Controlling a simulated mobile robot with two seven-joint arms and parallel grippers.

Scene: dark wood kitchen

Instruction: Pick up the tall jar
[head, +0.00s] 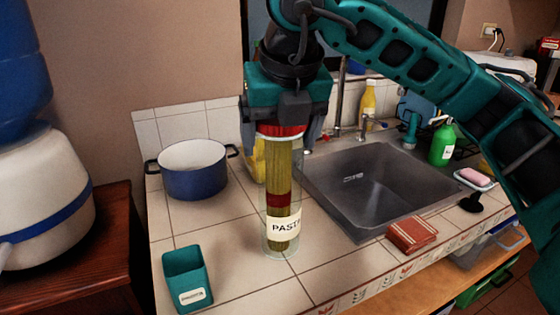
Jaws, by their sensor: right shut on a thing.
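The tall jar (281,205) is clear, with a red lid, a red band, pasta inside and a label reading "PAST". It is upright over the tiled counter, left of the sink; I cannot tell whether its base touches the tiles. My right gripper (281,128) is above it, pointing down, with its fingers on both sides of the red lid, shut on the jar. My left gripper is not in view.
A blue pot (193,180) stands behind left on the counter (230,250). A teal cup (187,279) stands at the front left. Bare tiles surround the jar's front.

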